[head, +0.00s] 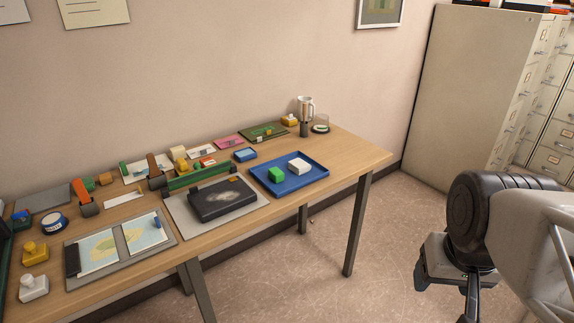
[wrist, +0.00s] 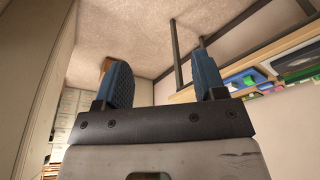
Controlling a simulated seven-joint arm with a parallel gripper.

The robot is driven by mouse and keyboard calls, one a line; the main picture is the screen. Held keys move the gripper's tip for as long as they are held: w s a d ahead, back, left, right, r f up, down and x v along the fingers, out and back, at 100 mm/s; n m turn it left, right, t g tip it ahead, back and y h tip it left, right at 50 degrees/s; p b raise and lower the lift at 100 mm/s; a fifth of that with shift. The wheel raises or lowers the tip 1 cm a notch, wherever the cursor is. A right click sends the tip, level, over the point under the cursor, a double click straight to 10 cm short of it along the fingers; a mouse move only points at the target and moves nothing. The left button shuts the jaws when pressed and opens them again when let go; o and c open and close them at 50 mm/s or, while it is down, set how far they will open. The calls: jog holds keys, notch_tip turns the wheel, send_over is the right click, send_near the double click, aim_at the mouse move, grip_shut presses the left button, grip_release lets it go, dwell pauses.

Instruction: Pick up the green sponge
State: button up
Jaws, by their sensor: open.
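The green sponge (head: 276,175) is a small bright green block. It lies in the blue tray (head: 262,186) on the right part of the table, to the left of a white block (head: 298,166). My gripper (wrist: 160,75) is open and empty, with its two blue fingers wide apart in the wrist view. In the head view my arm is at the lower right, out over the floor beyond the table's right end and well away from the sponge.
A black box (head: 221,199) on a grey board lies left of the tray. Stationery crowds the left half. A filing cabinet (head: 465,90) stands at right; the floor between is clear.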

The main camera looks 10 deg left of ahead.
jog(key=shift+o, duration=0.5)
jog(key=w+a+r+n, duration=0.1)
jog(key=w+a+r, duration=0.1)
jog(key=w, duration=0.6)
jog(key=w+a+r+n, duration=0.1)
jog(key=w+a+r, duration=0.15)
jog(key=w, duration=0.55)
jog(key=n+g, duration=0.3)
jog(key=n, duration=0.4)
send_over(276, 171)
jog(key=f, duration=1.8)
jog(key=shift+d+f, duration=0.2)
jog(key=shift+w+a+f, duration=0.15)
jog(key=shift+a+f, duration=0.1)
jog(key=shift+a, duration=0.05)
